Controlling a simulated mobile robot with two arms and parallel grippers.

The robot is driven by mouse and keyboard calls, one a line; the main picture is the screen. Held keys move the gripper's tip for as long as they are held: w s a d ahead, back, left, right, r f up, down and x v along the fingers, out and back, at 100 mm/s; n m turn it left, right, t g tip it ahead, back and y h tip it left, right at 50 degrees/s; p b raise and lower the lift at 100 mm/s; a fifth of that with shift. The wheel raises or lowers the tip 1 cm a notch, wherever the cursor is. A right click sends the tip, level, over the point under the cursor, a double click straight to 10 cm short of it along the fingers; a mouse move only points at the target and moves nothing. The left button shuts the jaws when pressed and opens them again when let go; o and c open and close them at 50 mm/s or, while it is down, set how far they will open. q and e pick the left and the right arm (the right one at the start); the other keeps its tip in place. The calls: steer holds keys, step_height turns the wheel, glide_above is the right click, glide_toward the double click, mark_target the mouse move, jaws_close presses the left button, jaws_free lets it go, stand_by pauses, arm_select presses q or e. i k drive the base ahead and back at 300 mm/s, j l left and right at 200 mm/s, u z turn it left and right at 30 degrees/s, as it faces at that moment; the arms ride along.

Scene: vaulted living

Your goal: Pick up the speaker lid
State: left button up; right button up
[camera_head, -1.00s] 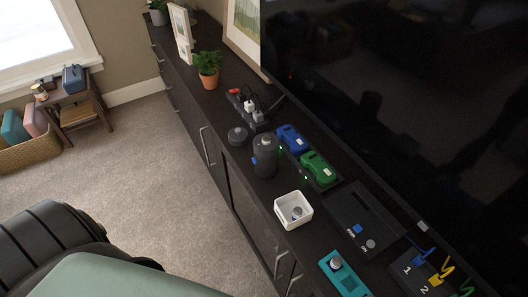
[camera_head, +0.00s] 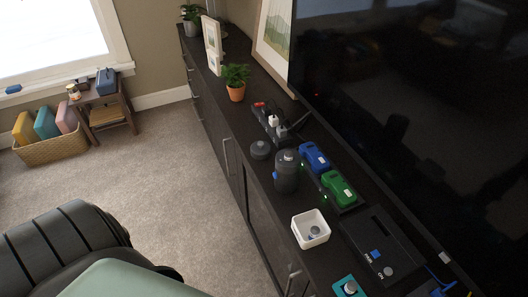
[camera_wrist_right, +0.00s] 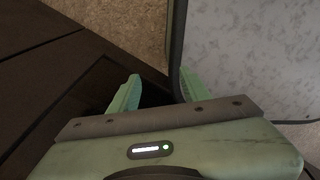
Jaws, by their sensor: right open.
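The likely speaker lid is a dark round disc (camera_head: 260,149) lying flat on the black cabinet top, just left of and behind the speaker. The speaker (camera_head: 287,178) is a dark upright cylinder with a blue part on its side and a small silvery disc visible on top. My right gripper (camera_wrist_right: 158,75) shows in the right wrist view, with two pale green fingers apart and nothing between them. Neither lid nor speaker shows in that view. My left gripper is not in view.
The cabinet top (camera_head: 250,108) also holds a power strip (camera_head: 270,121), blue (camera_head: 314,156) and green (camera_head: 338,187) toy cars, a white box (camera_head: 310,229) and a potted plant (camera_head: 235,83). A large TV (camera_head: 410,110) stands along the back. Carpet (camera_head: 150,170) lies open at left.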

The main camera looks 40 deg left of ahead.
mark_target(260, 150)
steer(key=j+z, duration=0.1)
steer(key=z, duration=0.25)
steer(key=j+z, duration=0.1)
steer(key=z, duration=0.2)
steer(key=j+z, duration=0.1)
steer(key=z, duration=0.25)
steer(key=j+z, duration=0.2)
steer(key=j, duration=0.2)
steer(key=k+j+z, duration=0.2)
steer(key=j, duration=0.15)
steer(key=j+z, duration=0.25)
steer(key=k+j+z, duration=0.2)
steer(key=j, duration=0.25)
steer(key=k+j+z, duration=0.2)
steer(key=j, duration=0.1)
